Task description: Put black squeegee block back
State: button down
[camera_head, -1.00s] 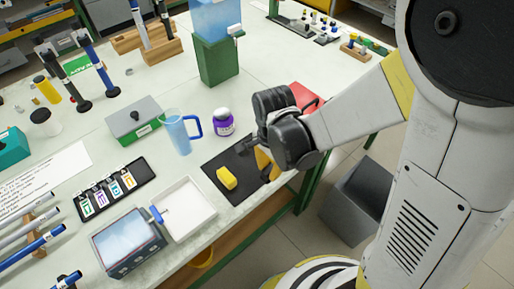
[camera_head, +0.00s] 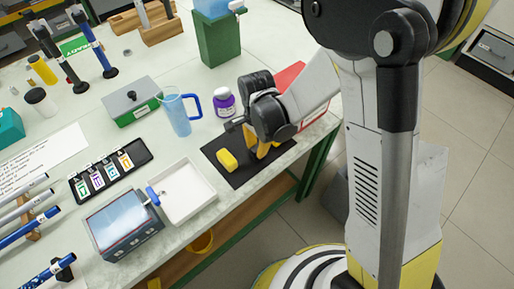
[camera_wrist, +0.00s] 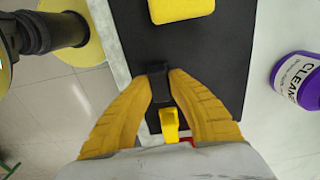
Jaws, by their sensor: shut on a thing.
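The black squeegee block (camera_wrist: 158,84) is between the yellow fingers of my gripper (camera_wrist: 160,76) in the wrist view. My gripper is shut on it, above the black mat (camera_wrist: 208,52). In the head view my gripper (camera_head: 262,149) is over the right part of the mat (camera_head: 247,178); the block is hard to make out there. A small yellow piece (camera_wrist: 169,124) shows just behind the block in the wrist view; I cannot tell what it belongs to. I cannot tell whether the block touches the mat.
A yellow sponge (camera_head: 227,160) lies on the mat's left part. A purple-labelled cleaner bottle (camera_head: 224,102) and blue jug (camera_head: 178,112) stand behind the mat. A white tray (camera_head: 187,200) is to its left. The table's front edge runs close by the mat.

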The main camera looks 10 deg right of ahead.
aim_at(257, 147)
jog(key=shift+f, duration=0.15)
jog(key=c, duration=1.4)
grip_release()
notch_tip(257, 147, up, 12)
jog(key=p, duration=0.4)
jog(key=shift+r, duration=0.25)
jog(key=s+d+r+n+t, duration=0.2)
jog(key=s+d+r+n, duration=0.1)
jog(key=d+r, duration=0.1)
jog(key=s+d+r+n+t, duration=0.2)
jog(key=s+d+r+n, duration=0.2)
jog(key=d+r, duration=0.1)
jog(key=s+d+r+n+t, duration=0.3)
jog(key=d+r+n, duration=0.1)
jog(key=r, duration=0.2)
jog(key=shift+s+d, duration=0.25)
jog(key=shift+s, duration=0.1)
jog(key=shift+f, duration=0.2)
jog(key=shift+f+b, duration=0.75)
jog(key=shift+f, duration=0.05)
